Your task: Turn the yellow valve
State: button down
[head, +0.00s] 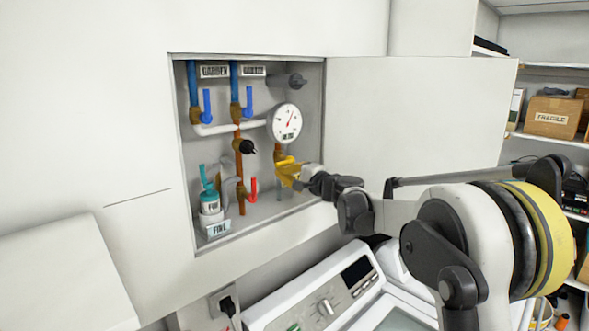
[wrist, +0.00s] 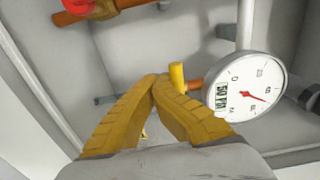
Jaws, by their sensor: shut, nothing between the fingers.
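The yellow valve (head: 285,160) sits on a copper pipe under the gauge, inside the recessed wall cabinet. In the wrist view, part of the yellow valve (wrist: 177,74) shows as a short upright yellow piece just right of my fingertips; the rest is hidden behind my fingers. My gripper (head: 280,173), with yellow ribbed fingers, reaches into the cabinet at the valve. In the wrist view, my gripper (wrist: 155,82) has its fingertips together and holds nothing. The fingers are very close to the valve; I cannot tell whether they touch it.
The round white gauge (head: 284,122) is just above the valve. A red handle (head: 253,190), black knob (head: 246,147) and blue handles (head: 207,105) are to the left. The cabinet door (head: 420,120) stands open to the right. A washing machine (head: 318,300) stands below.

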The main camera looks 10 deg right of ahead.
jog(key=shift+s+a+r, duration=0.15)
jog(key=shift+a+r, duration=0.15)
jog(key=shift+r, duration=0.05)
jog(key=f+b+v, duration=0.1)
jog(key=b+v, duration=0.1)
jog(key=v, duration=0.8)
jog(key=shift+s+f, duration=0.2)
jog(key=shift+s, duration=0.25)
jog(key=shift+s, duration=0.15)
